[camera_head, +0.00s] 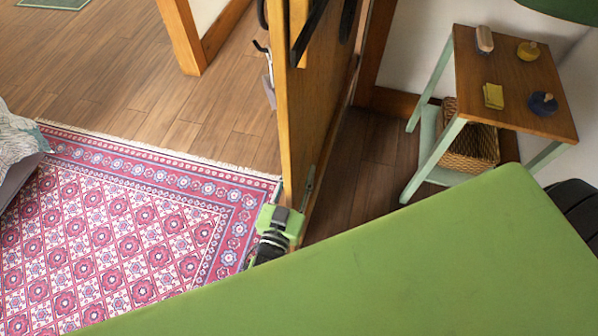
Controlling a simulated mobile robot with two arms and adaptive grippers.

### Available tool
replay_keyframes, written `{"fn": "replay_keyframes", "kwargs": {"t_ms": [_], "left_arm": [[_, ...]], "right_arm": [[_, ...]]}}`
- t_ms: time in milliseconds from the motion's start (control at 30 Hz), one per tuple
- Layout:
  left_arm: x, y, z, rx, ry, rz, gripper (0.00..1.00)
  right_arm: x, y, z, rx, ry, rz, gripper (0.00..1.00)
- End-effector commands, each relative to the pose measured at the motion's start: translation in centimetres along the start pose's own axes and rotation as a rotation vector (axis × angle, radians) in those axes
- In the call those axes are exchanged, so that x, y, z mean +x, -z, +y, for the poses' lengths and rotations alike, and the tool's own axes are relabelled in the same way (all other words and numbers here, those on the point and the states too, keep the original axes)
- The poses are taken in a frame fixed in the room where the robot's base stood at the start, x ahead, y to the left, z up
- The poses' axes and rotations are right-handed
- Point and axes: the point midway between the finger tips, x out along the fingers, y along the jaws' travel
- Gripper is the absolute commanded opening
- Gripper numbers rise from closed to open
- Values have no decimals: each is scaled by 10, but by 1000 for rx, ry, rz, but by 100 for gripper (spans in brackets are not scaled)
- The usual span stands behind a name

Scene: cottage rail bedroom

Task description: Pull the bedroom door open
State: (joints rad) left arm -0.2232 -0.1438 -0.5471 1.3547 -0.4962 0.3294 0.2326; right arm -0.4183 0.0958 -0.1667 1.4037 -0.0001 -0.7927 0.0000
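The wooden bedroom door (318,110) stands nearly edge-on to me in the middle of the head view, with floor visible on both sides of it. My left gripper (293,185) is low at the door's near edge. One slim finger shows at the left of the edge and another seems to lie along the right face. I cannot tell whether the fingers press on the door. A dark handle or hook (262,47) sticks out at the door's left side. Black curved parts show at the top of the door. My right gripper is out of view.
A patterned pink rug (130,235) covers the floor at left. A wooden post (182,38) stands at the upper left. A small table (480,75) holds several small items, with a wicker basket (470,148) below. Bare floor shows between door and table.

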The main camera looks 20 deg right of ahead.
Motion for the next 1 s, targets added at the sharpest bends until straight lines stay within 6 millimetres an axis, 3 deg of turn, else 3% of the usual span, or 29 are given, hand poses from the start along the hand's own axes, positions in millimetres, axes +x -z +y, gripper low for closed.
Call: {"fn": "replay_keyframes", "kwargs": {"t_ms": [233,700,1000], "left_arm": [[-13,1,0,0,0,2,29],[-104,-1,0,-1,0,-2,29],[-120,0,0,1,0,0,29]], "right_arm": [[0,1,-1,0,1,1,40],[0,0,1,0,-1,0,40],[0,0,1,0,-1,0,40]]}}
